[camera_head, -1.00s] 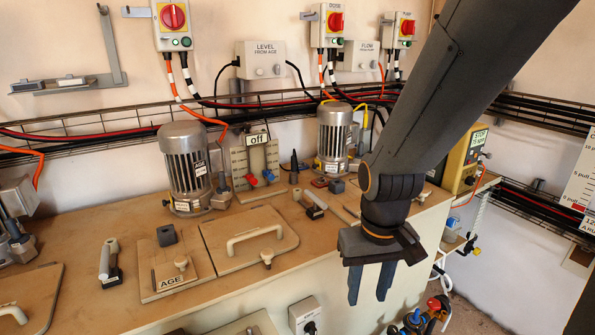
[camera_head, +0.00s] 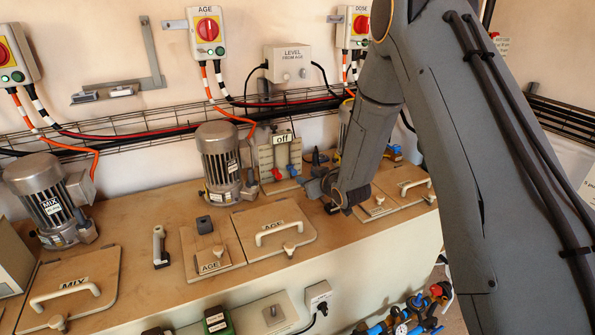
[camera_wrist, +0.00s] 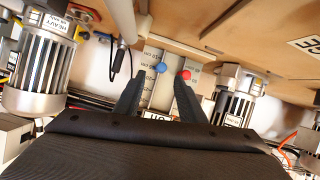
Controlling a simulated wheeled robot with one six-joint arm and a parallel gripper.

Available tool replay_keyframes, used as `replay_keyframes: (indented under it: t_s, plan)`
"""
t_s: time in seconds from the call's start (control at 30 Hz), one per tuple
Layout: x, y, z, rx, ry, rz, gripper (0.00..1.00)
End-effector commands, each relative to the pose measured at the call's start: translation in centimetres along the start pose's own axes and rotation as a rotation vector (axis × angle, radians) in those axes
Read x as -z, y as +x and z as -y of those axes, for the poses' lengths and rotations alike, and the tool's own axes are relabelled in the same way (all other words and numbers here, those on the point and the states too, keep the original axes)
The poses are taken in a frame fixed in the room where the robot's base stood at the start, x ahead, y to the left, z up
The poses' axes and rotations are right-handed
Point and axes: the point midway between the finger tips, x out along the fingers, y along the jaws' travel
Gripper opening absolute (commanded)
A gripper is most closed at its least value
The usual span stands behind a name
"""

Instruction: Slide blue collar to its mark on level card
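The level card (camera_head: 265,158) is a pale upright board with a white "off" tag at its top, standing at the back of the bench. A blue collar (camera_head: 292,170) and a red collar (camera_head: 277,174) sit near its lower end, blue to the right. My gripper (camera_head: 318,187) is just right of and in front of the card; its fingers are hard to make out there. The wrist view is upside down. In it my gripper (camera_wrist: 158,78) is open, with the blue collar (camera_wrist: 161,67) and card (camera_wrist: 160,92) showing between its fingers. The red collar (camera_wrist: 186,74) is near one fingertip. Contact is unclear.
A wire tray (camera_head: 150,136) with cables runs along the wall. The bench left of the AGE plate has free room.

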Motion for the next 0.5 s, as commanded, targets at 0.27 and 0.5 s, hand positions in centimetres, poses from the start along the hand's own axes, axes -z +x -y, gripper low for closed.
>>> replay_keyframes:
  t_s: [0.27,0.5]
  plan:
    - [0.4,2.2,0.4,0.011,-0.008,-0.031,0.37]
    - [0.5,5.7,0.5,0.01,-0.006,-0.03,0.37]
